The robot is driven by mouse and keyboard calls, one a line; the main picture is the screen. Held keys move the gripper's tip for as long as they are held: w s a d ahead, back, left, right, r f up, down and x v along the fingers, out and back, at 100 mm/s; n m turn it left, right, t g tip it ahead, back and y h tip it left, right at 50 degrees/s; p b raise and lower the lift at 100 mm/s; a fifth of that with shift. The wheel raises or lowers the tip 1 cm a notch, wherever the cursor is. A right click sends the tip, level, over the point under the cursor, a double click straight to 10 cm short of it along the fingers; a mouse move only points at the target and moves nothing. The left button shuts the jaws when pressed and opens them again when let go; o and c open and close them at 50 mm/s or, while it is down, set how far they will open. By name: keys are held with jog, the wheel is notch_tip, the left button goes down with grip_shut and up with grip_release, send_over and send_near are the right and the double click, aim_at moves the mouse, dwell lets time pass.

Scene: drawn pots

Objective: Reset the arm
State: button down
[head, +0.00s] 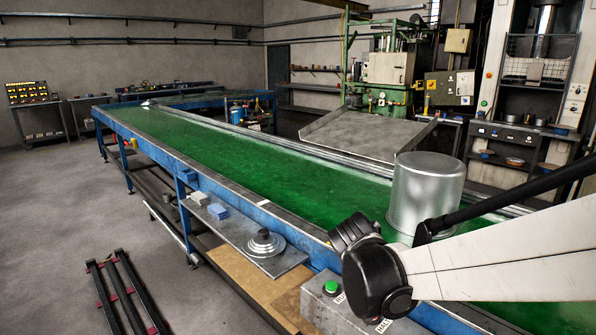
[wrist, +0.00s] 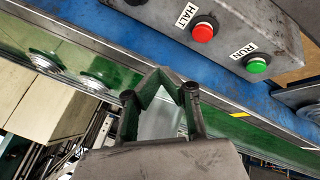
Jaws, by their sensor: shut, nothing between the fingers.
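My gripper (wrist: 160,80) shows in the wrist view, its dark fingers shut with nothing held between them. It hangs over the blue edge of the conveyor, near the button box (wrist: 228,30). A pale grey surface shows in the gap behind the fingers; I cannot tell what it is. In the head view, my arm reaches in from the right, and its dark end part stands over the near edge of the conveyor, left of a silver pot (head: 426,195). The pot stands on the green belt (head: 270,165), apart from the visible arm end as far as I can tell.
A metal lid with a knob (head: 263,243) and blue blocks (head: 217,211) lie on the side shelf. The button box has a red HALT button (wrist: 203,31) and a green RUN button (wrist: 256,65). Black rails (head: 125,292) lie on the floor. The belt's far stretch is mostly clear.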

jog(key=s+r+n+t+y, duration=0.1)
jog(key=s+r+y, duration=0.2)
jog(key=s, duration=0.6)
jog(key=s+a+r+n+t+y, duration=0.1)
jog(key=s+r+t+y, duration=0.1)
jog(key=s, duration=0.8)
jog(key=shift+r+y, duration=0.4)
jog(key=shift+r, duration=0.2)
jog(key=shift+s+a, duration=0.1)
